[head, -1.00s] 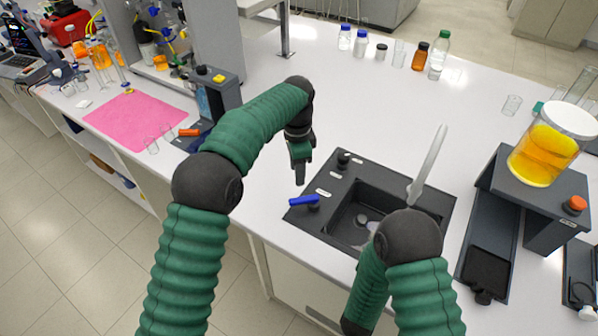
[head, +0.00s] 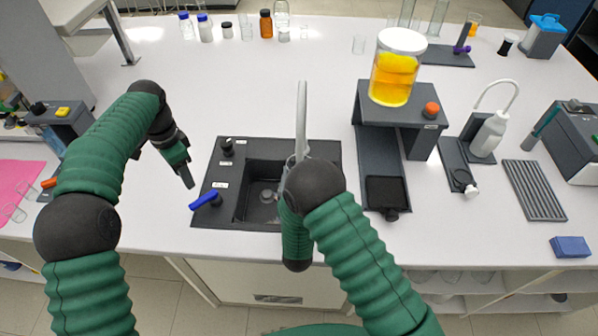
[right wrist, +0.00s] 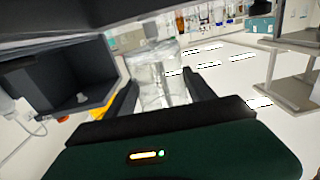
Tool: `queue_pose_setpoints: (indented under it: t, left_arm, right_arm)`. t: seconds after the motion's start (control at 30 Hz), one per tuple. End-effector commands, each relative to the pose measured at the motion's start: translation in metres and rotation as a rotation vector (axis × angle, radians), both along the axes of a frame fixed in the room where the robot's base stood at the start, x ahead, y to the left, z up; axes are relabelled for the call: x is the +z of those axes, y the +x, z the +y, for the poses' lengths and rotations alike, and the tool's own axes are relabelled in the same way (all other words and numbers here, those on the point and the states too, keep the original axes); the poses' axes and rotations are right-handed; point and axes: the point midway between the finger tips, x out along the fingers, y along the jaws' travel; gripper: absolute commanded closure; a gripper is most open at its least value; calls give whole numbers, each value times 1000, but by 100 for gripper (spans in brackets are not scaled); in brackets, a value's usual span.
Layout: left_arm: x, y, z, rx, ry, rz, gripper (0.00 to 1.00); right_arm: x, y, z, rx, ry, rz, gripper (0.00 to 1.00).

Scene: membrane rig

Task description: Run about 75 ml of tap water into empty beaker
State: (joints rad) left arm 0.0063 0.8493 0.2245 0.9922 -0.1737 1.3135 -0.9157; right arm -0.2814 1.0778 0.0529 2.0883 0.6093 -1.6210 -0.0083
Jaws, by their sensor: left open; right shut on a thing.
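The dark sink (head: 232,205) is set into the bench, with a grey basin and a drain. A pale upright tap spout (head: 301,112) stands at it, and a blue lever (head: 205,200) sits at its front left. My left gripper (head: 187,177) is open and empty, above and slightly left of the blue lever. In the right wrist view, my right gripper (right wrist: 160,95) is shut on a clear glass beaker (right wrist: 157,70). No liquid can be made out in it.
Right of the sink, a dark stand (head: 405,115) carries a jar of orange liquid (head: 396,68). Several bottles stand at the back. The bench behind the sink is clear.

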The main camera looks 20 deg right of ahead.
Motion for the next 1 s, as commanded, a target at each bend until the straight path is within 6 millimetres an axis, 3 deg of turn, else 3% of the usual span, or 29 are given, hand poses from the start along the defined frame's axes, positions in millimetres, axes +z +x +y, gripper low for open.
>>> queue_pose_setpoints:
  t: [0.83, 1.0]
  left_arm:
    - [0, 0, 0, 0, 0, 0, 56]
    - [0, 0, 0, 0, 0, 0, 56]
  right_arm:
    - [0, -1, 0, 0, 0, -1, 80]
    - [0, -26, 9, 2, -2, 2, 80]
